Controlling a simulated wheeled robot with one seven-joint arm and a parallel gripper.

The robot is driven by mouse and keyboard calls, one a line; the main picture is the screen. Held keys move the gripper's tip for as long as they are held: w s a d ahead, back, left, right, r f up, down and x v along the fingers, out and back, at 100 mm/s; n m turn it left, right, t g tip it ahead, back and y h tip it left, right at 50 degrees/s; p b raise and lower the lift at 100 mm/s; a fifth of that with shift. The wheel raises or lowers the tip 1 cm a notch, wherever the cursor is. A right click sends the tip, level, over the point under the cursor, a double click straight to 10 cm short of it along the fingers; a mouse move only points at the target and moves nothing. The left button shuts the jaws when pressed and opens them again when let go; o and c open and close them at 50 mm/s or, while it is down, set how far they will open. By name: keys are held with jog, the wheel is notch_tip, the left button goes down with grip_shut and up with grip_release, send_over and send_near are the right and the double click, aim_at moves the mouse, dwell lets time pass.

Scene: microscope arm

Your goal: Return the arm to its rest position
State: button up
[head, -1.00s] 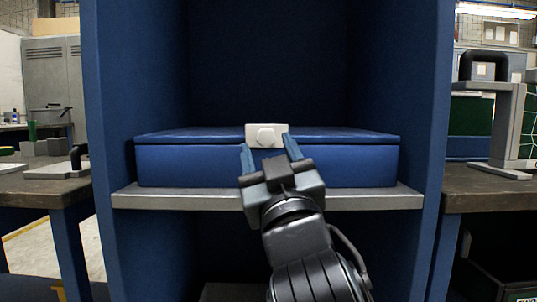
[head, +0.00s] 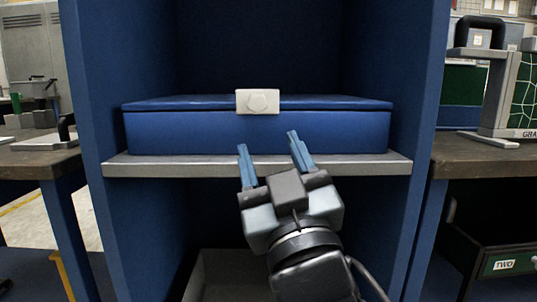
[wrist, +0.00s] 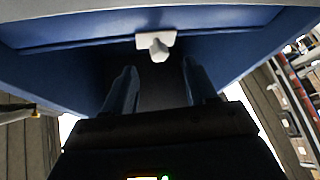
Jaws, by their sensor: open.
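My gripper (head: 273,160) is open and empty, with its two blue fingers apart, in front of the shelf edge in the head view. A blue case (head: 200,132) with a closed lid lies on the shelf just beyond the fingertips. A light grey latch (head: 257,101) with a knob sits on the front of its lid. In the wrist view the latch (wrist: 157,45) shows beyond and between the fingers (wrist: 157,82), apart from them. No microscope is in view.
The case rests on a grey shelf (head: 140,166) in a blue cabinet (head: 110,80) with upright side walls. Workbenches stand on the left (head: 38,160) and right (head: 490,157). A drawer marked TWO (head: 505,264) is at lower right.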

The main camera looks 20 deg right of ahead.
jog(key=shift+f, duration=0.1)
jog(key=s+d+f+g+y, duration=0.2)
jog(key=s+f, duration=0.5)
jog(key=f, duration=0.5)
jog(key=s+d+f+g+y, duration=0.1)
jog(key=s+d+f+g, duration=0.15)
jog(key=s+f, duration=0.65)
jog(key=s+d+f+m+g, duration=0.1)
jog(key=s+f+g, duration=0.15)
jog(key=s, duration=0.45)
jog(key=s+d+f+m+g+h, duration=0.1)
jog(key=s+d+f, duration=0.1)
jog(key=s+f, duration=0.3)
jog(key=s+d+f+g, duration=0.1)
jog(key=s+f, duration=0.1)
jog(key=s, duration=0.6)
notch_tip(320, 180, up, 32)
jog(key=p, duration=3.1)
jog(key=shift+s+f, duration=0.15)
jog(key=shift+f, duration=0.1)
jog(key=shift+a, duration=0.1)
